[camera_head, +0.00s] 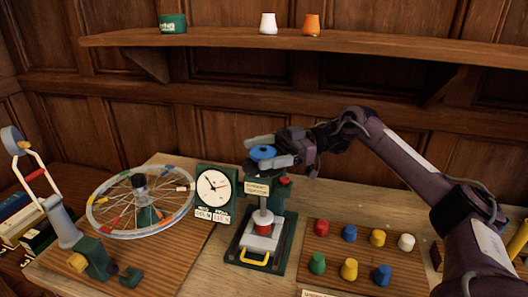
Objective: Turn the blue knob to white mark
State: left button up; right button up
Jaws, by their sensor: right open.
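A round blue knob (263,152) sits on top of a dark green press-like device (276,215) in the middle of the bench. My right gripper (262,153) reaches in from the right, with its fingers apart on the far and near sides of the knob. I cannot tell whether the fingers touch it. The fingers hide part of the knob's rim. A pale label (257,188) shows on the device below the knob; a white mark cannot be made out. My left gripper is not in view.
A board (340,260) with several coloured knobs lies to the right, under my right arm. A dial gauge (214,190) stands close left of the device, and a spoked wheel (140,202) farther left. A shelf (330,40) with small cups runs above.

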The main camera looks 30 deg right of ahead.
aim_at(276, 150)
jog(key=shift+d, duration=0.1)
jog(key=shift+b+v, duration=0.6)
jog(key=shift+v, duration=3.25)
jog(key=shift+f, duration=0.1)
